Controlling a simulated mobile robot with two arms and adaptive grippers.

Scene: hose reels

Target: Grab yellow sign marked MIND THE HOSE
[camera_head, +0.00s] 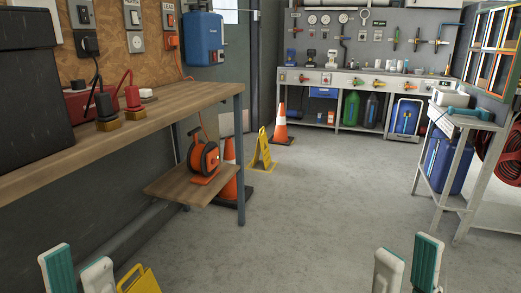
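A yellow folding floor sign (262,152) stands on the floor in the middle distance, between two orange cones. Its lettering is too small to read. A second yellow thing (142,281), looking like the top of another sign with a handle hole, shows at the bottom left, cut off by the picture edge; no lettering shows. My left gripper (77,262) is at the bottom left, just left of this nearer yellow thing, fingers apart with nothing seen between them. My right gripper (407,256) is at the bottom right, fingers apart and empty, far from both yellow things.
A wooden workbench (140,112) with a lower shelf (185,188) carrying an orange reel (203,158) runs along the left. Cones (281,128) stand near the sign. A white bench (345,78) stands at the back, a metal stand (462,125) at the right. The middle floor is clear.

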